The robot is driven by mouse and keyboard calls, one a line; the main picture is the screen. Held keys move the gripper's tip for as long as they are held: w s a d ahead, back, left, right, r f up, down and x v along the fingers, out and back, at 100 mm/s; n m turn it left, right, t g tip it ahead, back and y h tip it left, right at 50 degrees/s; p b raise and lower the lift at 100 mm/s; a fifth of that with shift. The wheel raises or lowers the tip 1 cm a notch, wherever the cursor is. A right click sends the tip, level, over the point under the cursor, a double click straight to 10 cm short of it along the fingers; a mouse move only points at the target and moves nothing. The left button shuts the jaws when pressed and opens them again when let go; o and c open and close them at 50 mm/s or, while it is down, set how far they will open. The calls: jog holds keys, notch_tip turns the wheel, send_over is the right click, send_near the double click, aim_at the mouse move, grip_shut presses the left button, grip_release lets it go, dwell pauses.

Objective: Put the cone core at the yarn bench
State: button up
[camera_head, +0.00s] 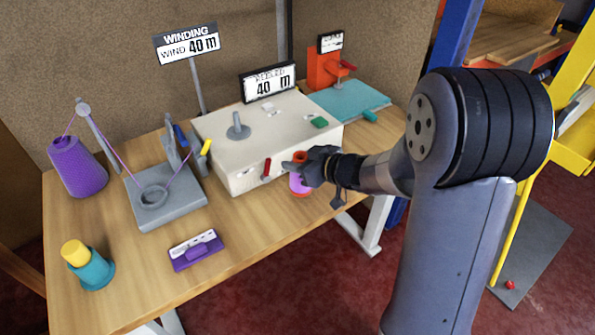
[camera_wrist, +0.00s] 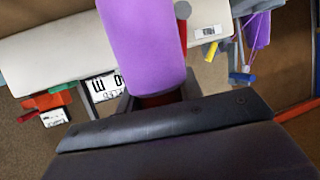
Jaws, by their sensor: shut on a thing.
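My gripper (camera_head: 312,167) is shut on a purple spool (camera_head: 298,184) with orange-red ends, at the front right of the wooden table. In the wrist view the purple spool (camera_wrist: 145,45) stands out from the jaws, with a dark red end at the jaws; the fingertips are mostly hidden. I cannot tell whether this spool is the cone core. A large purple yarn cone (camera_head: 77,167) stands at the back left, its thread running over a guide arm. A yellow piece (camera_head: 75,253) sits in a teal holder (camera_head: 94,271) at the front left.
The cream winding box (camera_head: 230,165) with a red lever is just behind my gripper.

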jog(key=shift+f, duration=1.1)
jog(key=shift+f+b, duration=0.25)
jog(key=shift+b, duration=0.05)
jog(key=o, duration=1.1)
jog(key=shift+c, duration=0.2)
jog(key=shift+r, duration=0.1)
jog(key=shift+r, duration=0.2)
jog(key=p+v, duration=0.2)
jog(key=v, duration=1)
jog(key=shift+p, duration=0.3)
jog(key=shift+w, duration=0.1)
